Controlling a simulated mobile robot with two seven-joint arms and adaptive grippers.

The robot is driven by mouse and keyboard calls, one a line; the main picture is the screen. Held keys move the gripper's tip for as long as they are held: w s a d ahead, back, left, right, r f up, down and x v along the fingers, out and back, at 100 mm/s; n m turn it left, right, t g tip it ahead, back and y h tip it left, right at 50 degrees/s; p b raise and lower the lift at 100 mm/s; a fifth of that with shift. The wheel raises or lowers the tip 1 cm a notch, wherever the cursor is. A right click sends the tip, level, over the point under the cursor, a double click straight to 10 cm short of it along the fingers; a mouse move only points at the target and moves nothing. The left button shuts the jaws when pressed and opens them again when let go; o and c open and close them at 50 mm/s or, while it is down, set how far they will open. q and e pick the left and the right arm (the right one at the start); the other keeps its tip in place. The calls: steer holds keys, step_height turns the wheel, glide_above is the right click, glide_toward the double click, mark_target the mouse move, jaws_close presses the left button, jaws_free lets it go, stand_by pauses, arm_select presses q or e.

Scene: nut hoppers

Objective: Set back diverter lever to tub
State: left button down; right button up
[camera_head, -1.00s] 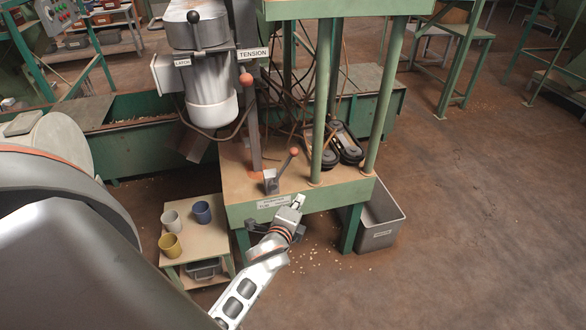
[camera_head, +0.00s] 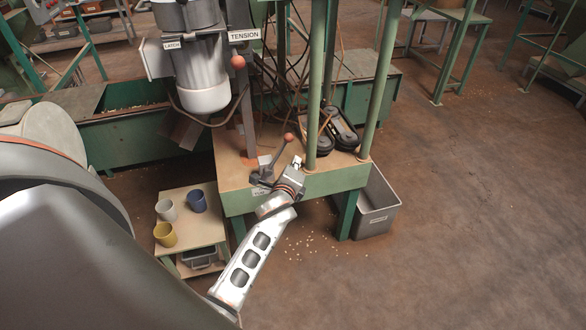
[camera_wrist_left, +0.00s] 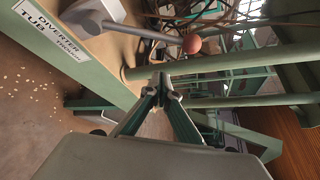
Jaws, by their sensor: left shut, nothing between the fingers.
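The diverter lever (camera_head: 279,154) is a thin grey rod with an orange ball knob on a small grey base, at the front edge of the green machine's table. It leans up and to the right in the head view. In the left wrist view the rod and its knob (camera_wrist_left: 192,43) show above the fingers. My left gripper (camera_head: 297,163) is shut and empty, just right of the lever and apart from the knob. The label reading DIVERTER, TUB, TROUGH (camera_wrist_left: 55,38) is on the front edge; my gripper mostly hides it in the head view. My right gripper is out of view.
A taller lever with a red knob (camera_head: 238,62) stands behind, by the TENSION sign (camera_head: 244,35). Green posts (camera_head: 317,90) rise right of the gripper. A grey tub (camera_head: 375,217) stands on the floor at right. Cups stand on a low stand (camera_head: 187,232) at left.

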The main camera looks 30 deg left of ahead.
mark_target(279, 154)
arm_select(q)
steer(key=a, duration=0.1)
steer(key=w+a, duration=0.1)
steer(key=a, duration=0.1)
steer(key=w+a, duration=0.1)
steer(key=shift+a+r, duration=0.25)
steer(key=shift+r, duration=0.15)
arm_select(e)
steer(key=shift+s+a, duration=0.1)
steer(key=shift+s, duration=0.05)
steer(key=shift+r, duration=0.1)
